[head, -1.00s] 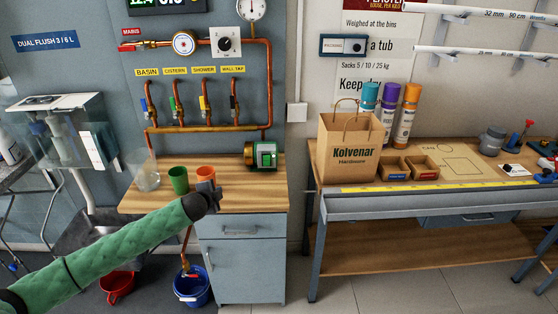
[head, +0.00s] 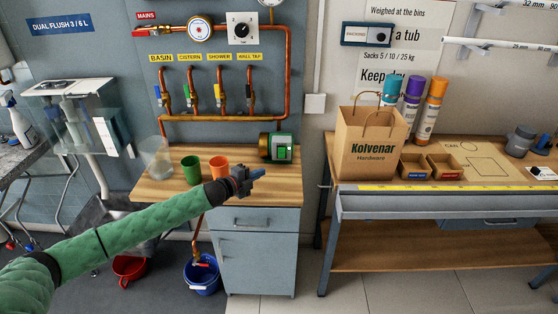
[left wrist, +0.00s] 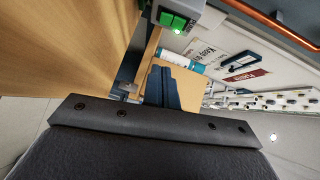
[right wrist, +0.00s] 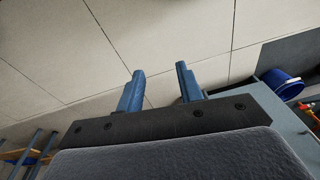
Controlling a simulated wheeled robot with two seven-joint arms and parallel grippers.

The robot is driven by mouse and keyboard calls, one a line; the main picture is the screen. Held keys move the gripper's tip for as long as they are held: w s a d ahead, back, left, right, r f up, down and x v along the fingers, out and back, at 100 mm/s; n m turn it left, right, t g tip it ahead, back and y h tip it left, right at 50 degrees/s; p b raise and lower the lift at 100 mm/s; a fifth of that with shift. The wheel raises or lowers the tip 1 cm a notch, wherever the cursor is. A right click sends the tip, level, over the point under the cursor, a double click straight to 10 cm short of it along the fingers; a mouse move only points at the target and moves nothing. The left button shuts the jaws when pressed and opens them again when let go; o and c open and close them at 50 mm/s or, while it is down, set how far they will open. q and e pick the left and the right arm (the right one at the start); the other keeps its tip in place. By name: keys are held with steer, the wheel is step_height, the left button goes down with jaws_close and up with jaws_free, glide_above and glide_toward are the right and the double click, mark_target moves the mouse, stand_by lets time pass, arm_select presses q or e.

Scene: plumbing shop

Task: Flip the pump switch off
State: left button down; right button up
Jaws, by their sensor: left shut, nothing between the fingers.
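The pump (head: 268,147) stands on the right end of the wooden counter, with a green switch box on its front. The switch (head: 283,152) is a green rocker; in the left wrist view the green switch (left wrist: 172,20) shows at the top, with a small lit green light beside it. My left gripper (head: 258,173) is shut and empty, just below and in front of the pump, apart from the switch. Its closed blue fingers (left wrist: 165,84) show in the left wrist view. My right gripper (right wrist: 157,84) is open and empty over the floor; it is outside the head view.
A green cup (head: 191,169), an orange cup (head: 218,167) and a clear jug (head: 156,157) stand left of the pump on the counter (head: 160,190). Copper pipes (head: 287,80) with several valves run behind. A paper bag (head: 367,142) stands on the right bench.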

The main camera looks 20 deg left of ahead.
mark_target(282, 153)
arm_select(q)
steer(key=shift+r, duration=0.1)
